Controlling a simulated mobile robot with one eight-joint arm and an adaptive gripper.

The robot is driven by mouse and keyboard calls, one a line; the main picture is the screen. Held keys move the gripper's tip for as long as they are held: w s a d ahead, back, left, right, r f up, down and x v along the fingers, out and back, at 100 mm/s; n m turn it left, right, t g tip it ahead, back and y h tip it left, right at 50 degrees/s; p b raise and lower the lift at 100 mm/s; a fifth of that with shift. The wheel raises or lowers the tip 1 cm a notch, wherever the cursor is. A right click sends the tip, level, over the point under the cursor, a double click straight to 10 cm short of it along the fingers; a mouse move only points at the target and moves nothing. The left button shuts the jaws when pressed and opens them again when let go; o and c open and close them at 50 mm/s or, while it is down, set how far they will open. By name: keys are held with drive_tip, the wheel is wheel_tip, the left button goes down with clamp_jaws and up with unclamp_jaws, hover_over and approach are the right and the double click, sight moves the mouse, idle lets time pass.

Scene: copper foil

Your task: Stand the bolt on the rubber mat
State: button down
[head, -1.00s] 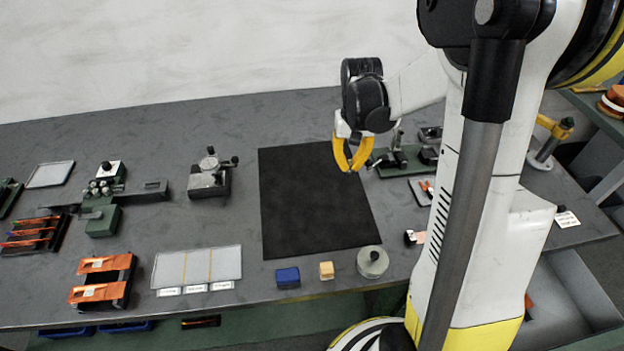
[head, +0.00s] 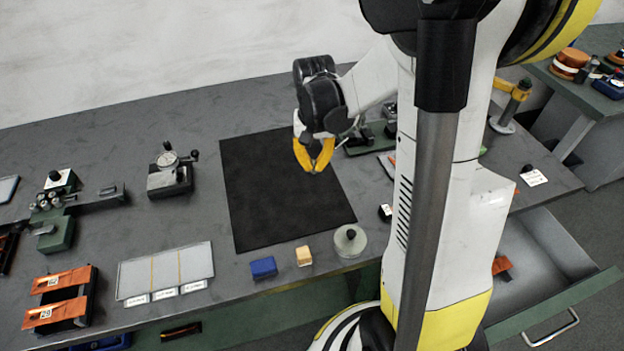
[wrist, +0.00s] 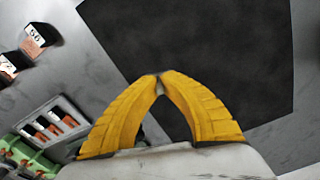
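The rubber mat (head: 270,190) is a black rectangle lying flat on the grey bench, and it fills the upper part of the wrist view (wrist: 210,45). My gripper (head: 315,170) hangs over the right part of the mat, its yellow fingers pointing down. In the wrist view the fingertips (wrist: 158,78) come together on a small grey piece (wrist: 160,88), which looks like the bolt. Most of it is hidden by the fingers, so its tilt cannot be told. No bolt stands on the visible part of the mat.
A blue block (head: 263,267), a tan block (head: 304,256) and a round grey weight (head: 350,241) stand along the mat's front edge. A dial gauge fixture (head: 170,172) is to the left. My arm hides part of the bench at right. The mat's visible surface is clear.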

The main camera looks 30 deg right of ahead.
sight(313, 170)
wheel_tip(313, 170, down, 4)
drive_tip(key=shift+a+f+b, duration=0.1)
drive_tip(key=shift+f+b, duration=0.1)
drive_tip(key=shift+b, duration=0.95)
drive_tip(key=shift+r, duration=0.1)
drive_tip(key=c, duration=2)
unclamp_jaws()
drive_tip(key=o, duration=0.4)
